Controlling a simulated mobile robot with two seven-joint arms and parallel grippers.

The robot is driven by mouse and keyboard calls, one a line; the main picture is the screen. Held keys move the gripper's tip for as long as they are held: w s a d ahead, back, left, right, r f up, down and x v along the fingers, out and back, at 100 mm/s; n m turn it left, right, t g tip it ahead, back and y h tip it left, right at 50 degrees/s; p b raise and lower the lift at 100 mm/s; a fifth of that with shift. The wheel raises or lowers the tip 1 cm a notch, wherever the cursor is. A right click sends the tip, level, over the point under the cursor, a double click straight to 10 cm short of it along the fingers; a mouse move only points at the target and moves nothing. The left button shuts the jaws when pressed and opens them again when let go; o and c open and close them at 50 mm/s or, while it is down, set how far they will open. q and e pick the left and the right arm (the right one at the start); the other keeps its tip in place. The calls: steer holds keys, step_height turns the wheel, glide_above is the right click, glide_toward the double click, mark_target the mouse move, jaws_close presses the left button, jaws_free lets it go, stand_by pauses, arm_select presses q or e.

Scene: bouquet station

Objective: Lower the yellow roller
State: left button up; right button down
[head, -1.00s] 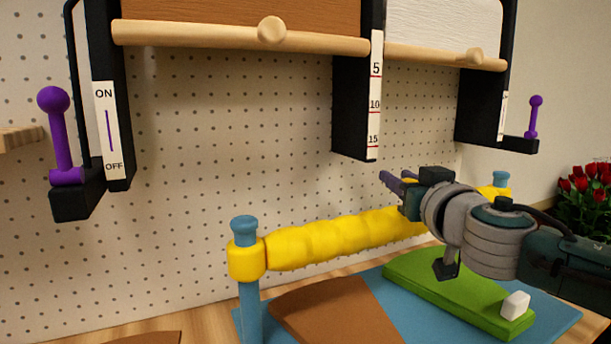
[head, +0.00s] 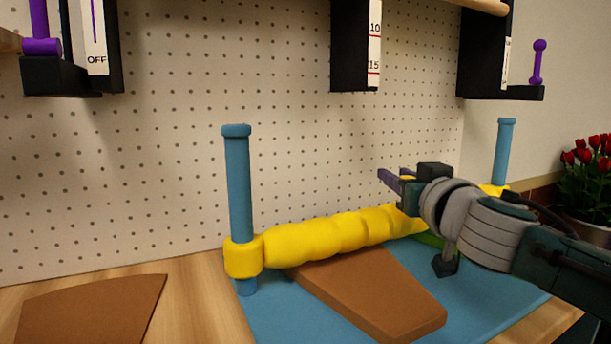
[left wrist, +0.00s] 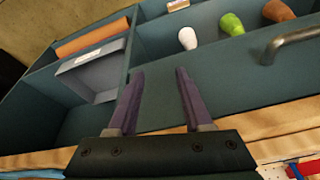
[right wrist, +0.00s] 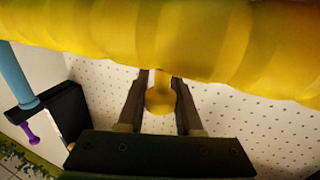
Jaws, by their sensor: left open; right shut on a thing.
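The yellow roller (head: 335,234) spans two upright blue posts, the left post (head: 239,190) and the right post (head: 503,152). Its left collar sits near the foot of the left post. It lies low over a brown wedge-shaped piece (head: 375,290) on the blue mat (head: 285,315); I cannot tell whether they touch. My right gripper (head: 396,178) is at the roller's right part. In the right wrist view it is shut on the roller's small yellow knob (right wrist: 160,98). My left gripper (left wrist: 159,73) is open and empty, seen only in the left wrist view.
A pegboard wall (head: 180,150) stands behind. Black brackets with a scale (head: 374,45) hang above. Another brown piece (head: 95,312) lies at front left. Red roses (head: 590,155) stand at right. A teal compartmented box (left wrist: 250,75) lies beyond my left gripper.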

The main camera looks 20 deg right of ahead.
steer(key=shift+r, duration=0.2)
steer(key=c, duration=0.6)
jaws_free()
steer(key=shift+f, duration=0.1)
steer(key=shift+s, duration=0.1)
steer(key=shift+p+v, duration=0.4)
steer(key=shift+v, duration=4.55)
